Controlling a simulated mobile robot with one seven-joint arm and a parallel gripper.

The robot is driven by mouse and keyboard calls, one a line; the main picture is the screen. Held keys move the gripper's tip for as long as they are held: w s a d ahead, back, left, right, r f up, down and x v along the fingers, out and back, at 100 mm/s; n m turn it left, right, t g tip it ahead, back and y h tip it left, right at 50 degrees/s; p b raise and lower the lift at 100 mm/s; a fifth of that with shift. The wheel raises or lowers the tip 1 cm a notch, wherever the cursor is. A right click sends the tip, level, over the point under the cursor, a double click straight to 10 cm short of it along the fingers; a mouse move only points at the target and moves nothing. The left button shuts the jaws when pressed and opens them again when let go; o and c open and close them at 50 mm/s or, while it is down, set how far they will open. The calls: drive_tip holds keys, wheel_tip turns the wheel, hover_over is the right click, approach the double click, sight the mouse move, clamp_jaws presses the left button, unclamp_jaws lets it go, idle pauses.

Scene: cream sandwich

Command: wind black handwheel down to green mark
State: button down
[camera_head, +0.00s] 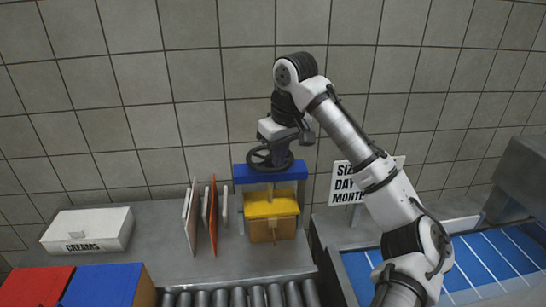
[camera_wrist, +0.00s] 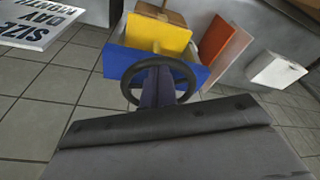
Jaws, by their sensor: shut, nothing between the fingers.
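The black handwheel (camera_head: 257,161) sits on top of a press with a blue top beam (camera_head: 270,173), a yellow plate (camera_head: 270,205) below it and a brown box (camera_head: 262,231) under the plate. My gripper (camera_head: 281,149) is directly above the wheel. In the wrist view, my gripper's fingers (camera_wrist: 157,88) are together and empty, overlapping the middle of the wheel ring (camera_wrist: 188,74). I cannot tell whether they touch the wheel. No green mark can be made out in either view.
Several thin upright boards (camera_head: 213,213) stand left of the press. A white box marked CREAMS (camera_head: 88,229) is farther left. A white sign (camera_head: 345,186) stands to the right, behind my arm. Rollers (camera_head: 240,297) and a blue belt (camera_head: 490,262) lie in front and right.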

sight(259, 165)
drive_tip(key=shift+a, duration=0.15)
drive_tip(key=shift+s+a+p, duration=0.3)
drive_tip(key=shift+a+p, duration=0.1)
drive_tip(key=shift+a, duration=0.5)
drive_tip(key=shift+a, duration=0.15)
drive_tip(key=shift+w+a, duration=0.2)
drive_tip(key=shift+a, duration=0.75)
drive_tip(key=shift+r, duration=0.15)
drive_tip(key=shift+v, duration=1.1)
drive_tip(key=shift+w+a, duration=0.15)
